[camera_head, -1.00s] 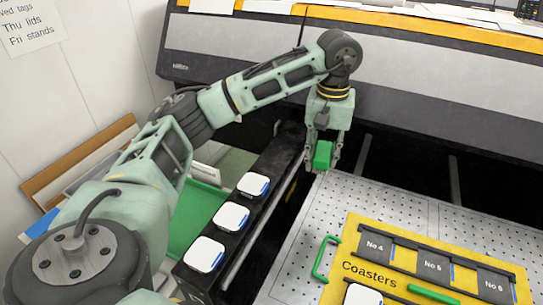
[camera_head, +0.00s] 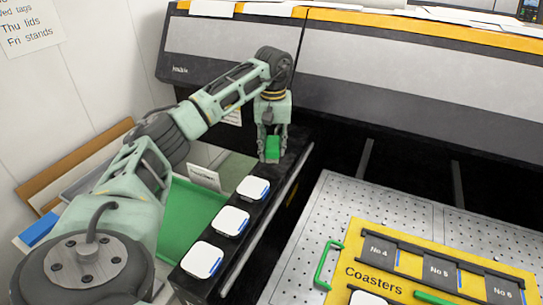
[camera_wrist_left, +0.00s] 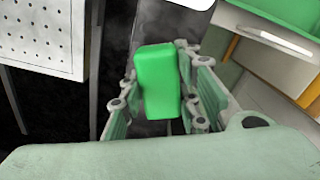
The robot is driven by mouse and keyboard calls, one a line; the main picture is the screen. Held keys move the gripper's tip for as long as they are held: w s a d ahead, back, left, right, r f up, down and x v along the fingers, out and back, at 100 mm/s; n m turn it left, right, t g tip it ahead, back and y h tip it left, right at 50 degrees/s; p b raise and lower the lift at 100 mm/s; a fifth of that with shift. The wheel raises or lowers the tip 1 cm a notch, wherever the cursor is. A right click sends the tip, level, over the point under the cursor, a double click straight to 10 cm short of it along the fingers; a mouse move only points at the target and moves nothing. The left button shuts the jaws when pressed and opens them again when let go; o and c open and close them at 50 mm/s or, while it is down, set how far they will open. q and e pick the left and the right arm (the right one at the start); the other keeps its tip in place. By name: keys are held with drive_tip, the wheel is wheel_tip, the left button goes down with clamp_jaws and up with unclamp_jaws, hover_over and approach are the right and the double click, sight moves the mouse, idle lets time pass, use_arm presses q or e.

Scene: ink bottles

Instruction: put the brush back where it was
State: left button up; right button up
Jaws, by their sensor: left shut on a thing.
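The brush shows as a green block (camera_head: 272,148) between the fingers of my left gripper (camera_head: 272,158). The left gripper is shut on it, over the far end of the black rail, beyond the white coasters. In the left wrist view the green block (camera_wrist_left: 157,82) sits between the finger pads, with the dark rail surface below it. Any bristles are hidden, and I cannot tell whether the brush touches the rail. My right gripper is not in view.
Several white coasters (camera_head: 231,221) stand in a row on the black rail (camera_head: 262,220). A green tray (camera_head: 190,215) lies left of it. A perforated plate (camera_head: 322,210) with a yellow Coasters board (camera_head: 375,262) is at right. The large printer (camera_head: 230,45) stands behind.

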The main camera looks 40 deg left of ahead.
sight(271, 167)
use_arm(q)
drive_tip(key=shift+a+f, duration=0.15)
drive_tip(key=shift+f, duration=0.1)
wheel_tip(271, 167, down, 3)
drive_tip(key=shift+f+p, duration=0.15)
drive_tip(key=shift+p, duration=0.25)
drive_tip(key=shift+f, duration=0.2)
drive_tip(key=shift+f, duration=0.2)
drive_tip(key=o, duration=0.7)
drive_tip(key=shift+c, duration=0.2)
drive_tip(key=o, duration=0.4)
drive_tip(key=shift+c, duration=0.2)
